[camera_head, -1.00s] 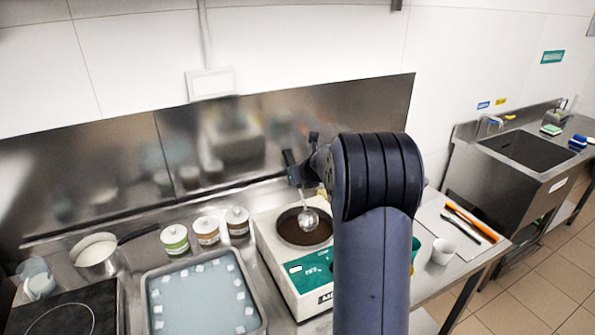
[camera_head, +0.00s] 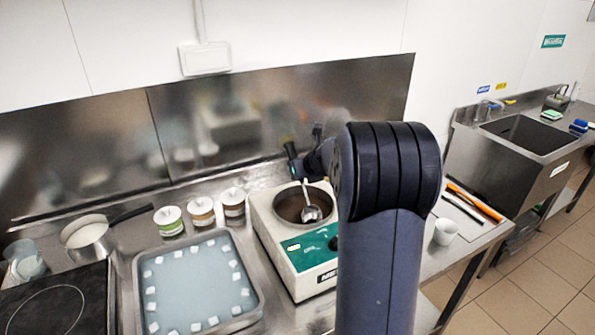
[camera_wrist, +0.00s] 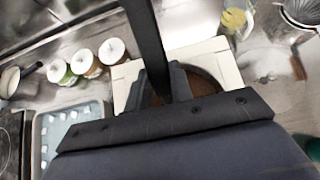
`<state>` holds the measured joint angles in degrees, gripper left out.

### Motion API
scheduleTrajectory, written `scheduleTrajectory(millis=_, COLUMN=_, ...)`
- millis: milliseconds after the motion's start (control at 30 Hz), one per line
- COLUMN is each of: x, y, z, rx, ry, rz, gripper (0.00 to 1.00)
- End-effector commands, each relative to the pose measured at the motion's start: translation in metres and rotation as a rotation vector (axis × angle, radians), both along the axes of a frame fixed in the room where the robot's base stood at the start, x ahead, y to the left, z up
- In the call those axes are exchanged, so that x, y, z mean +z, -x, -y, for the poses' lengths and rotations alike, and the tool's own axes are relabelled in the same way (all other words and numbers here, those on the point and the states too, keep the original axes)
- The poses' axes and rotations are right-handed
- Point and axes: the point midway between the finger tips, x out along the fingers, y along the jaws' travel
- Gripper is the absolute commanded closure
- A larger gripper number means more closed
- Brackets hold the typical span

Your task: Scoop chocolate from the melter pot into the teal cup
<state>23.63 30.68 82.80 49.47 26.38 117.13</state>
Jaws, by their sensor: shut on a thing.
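My gripper (camera_head: 306,164) is shut on the dark handle of a ladle (camera_head: 311,213). In the wrist view the black handle (camera_wrist: 145,35) runs up and away from between my fingers. The ladle's shiny round bowl is at the right front side of the melter pot's (camera_head: 289,203) opening; I cannot tell whether it touches the chocolate or how full it is. Brown chocolate shows inside the pot, also in the wrist view (camera_wrist: 208,90). The teal cup is hidden behind my arm in the head view; a teal edge at the wrist view's right border (camera_wrist: 312,148) may be it.
Several lidded jars (camera_head: 201,211) stand left of the melter. A tray with white cubes (camera_head: 258,303) lies in front of them, and a saucepan (camera_head: 86,240) stands further left. A white cup (camera_head: 446,232) and orange-handled tool (camera_head: 474,202) are at right, before a sink (camera_head: 528,137).

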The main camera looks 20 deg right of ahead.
Motion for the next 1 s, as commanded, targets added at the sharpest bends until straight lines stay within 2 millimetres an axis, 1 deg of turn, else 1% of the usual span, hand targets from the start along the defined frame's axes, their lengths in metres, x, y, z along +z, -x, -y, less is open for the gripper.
scheduleTrajectory(millis=200, x=-0.001, y=0.015, z=0.0, rx=0.001, ry=0.001, rz=0.001, gripper=1.0)
scheduleTrajectory(millis=267, x=0.003, y=0.013, z=0.0, rx=0.001, ry=0.0, rz=-0.01, gripper=1.0)
scheduleTrajectory(millis=1000, x=-0.005, y=0.004, z=0.0, rx=0.001, ry=0.004, rz=-0.096, gripper=1.0)
